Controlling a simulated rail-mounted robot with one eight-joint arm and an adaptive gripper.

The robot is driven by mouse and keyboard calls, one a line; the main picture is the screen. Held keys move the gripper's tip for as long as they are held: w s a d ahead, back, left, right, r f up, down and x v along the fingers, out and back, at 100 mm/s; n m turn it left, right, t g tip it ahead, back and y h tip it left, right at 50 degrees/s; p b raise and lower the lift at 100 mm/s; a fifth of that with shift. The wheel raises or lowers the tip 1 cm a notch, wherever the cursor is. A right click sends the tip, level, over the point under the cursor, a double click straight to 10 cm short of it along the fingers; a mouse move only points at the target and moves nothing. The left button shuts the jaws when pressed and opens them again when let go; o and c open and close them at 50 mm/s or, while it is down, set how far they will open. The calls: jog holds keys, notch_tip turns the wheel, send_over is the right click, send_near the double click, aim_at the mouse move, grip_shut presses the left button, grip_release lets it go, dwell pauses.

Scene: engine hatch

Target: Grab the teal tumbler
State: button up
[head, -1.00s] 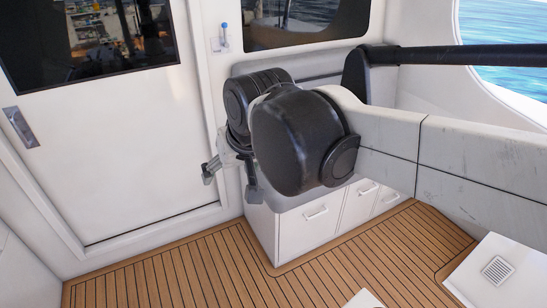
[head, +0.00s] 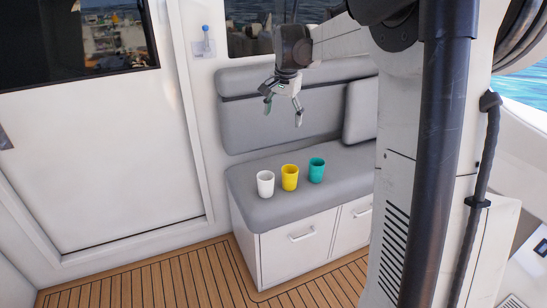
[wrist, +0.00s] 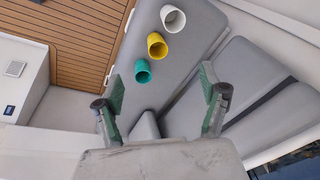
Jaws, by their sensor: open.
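The teal tumbler (head: 317,170) stands upright on the grey bench seat, at the right end of a row of three cups. In the wrist view the teal tumbler (wrist: 143,71) shows between and beyond my fingertips. My gripper (head: 283,107) is open and empty, above the bench and higher than the cups, a little left of the teal tumbler in the head view. In the wrist view its two green-padded fingers (wrist: 161,88) are spread wide. Nothing hides the tumbler in either view.
A yellow cup (head: 290,178) stands beside the teal tumbler, and a white cup (head: 265,184) stands left of it. The grey cushioned bench (head: 270,213) has a backrest (head: 275,115) behind the cups and drawers below. A white door (head: 95,165) is at left.

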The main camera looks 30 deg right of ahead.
jog(key=w+d+f+m+g+b, duration=0.1)
jog(key=w+d+f+m, duration=0.15)
jog(key=d+f, duration=0.25)
jog(key=w+d+f+m+b, duration=0.1)
jog(key=w+d+f, duration=0.25)
jog(key=d, duration=0.25)
jog(key=m+g+b, duration=0.1)
jog(key=m+b, duration=0.2)
jog(key=m, duration=0.1)
send_near(316, 172)
jog(key=w+d+r, duration=0.1)
jog(key=w+d, duration=0.1)
jog(key=w, duration=0.1)
jog(key=shift+n+y, duration=0.25)
jog(key=shift+y, duration=0.15)
notch_tip(316, 172, down, 7)
jog(key=shift+d+f+b, duration=0.1)
jog(key=shift+f+b, duration=0.1)
jog(key=shift+b, duration=0.45)
jog(key=shift+d+f+b, duration=0.2)
jog(key=shift+f+b, duration=0.2)
jog(key=shift+f, duration=1.15)
jog(key=shift+d+f+b, duration=0.2)
jog(key=shift+f+b, duration=0.2)
jog(key=shift+f, duration=1.15)
jog(key=c, duration=1.1)
